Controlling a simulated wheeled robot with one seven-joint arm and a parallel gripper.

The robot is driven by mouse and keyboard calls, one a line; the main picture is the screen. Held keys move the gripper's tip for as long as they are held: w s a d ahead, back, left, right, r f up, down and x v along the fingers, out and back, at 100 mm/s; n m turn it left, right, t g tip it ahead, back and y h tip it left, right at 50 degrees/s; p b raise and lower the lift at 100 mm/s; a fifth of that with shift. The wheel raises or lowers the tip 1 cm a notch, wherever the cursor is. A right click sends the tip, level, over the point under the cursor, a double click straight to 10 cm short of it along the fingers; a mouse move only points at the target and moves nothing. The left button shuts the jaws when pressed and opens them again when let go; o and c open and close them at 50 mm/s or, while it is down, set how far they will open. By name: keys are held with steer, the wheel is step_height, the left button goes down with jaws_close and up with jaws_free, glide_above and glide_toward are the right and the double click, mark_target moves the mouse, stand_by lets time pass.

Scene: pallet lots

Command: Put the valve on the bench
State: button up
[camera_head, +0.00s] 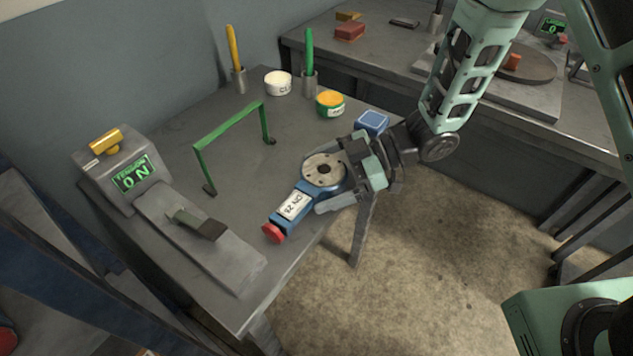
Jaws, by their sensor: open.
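The valve (291,205) has a blue body, a round grey flange with a dark centre hole, a white label reading DN 25 and a red end cap. It appears at the right front edge of the grey bench (245,150), its red end towards the lower left. Whether it rests fully on the bench top cannot be told. My gripper (337,175) reaches in from the right and is open around the flange end. One finger lies along the flange's near side; the far finger is mostly hidden.
A tension unit (125,172) with a long plate fills the left side. Tins (330,104), marker holders (309,80) and a blue box (371,121) stand at the back. A second bench (385,45) is behind.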

steer(key=shift+r, duration=0.1)
steer(key=c, duration=1.7)
step_height(320, 180, up, 10)
steer(key=shift+p, duration=0.5)
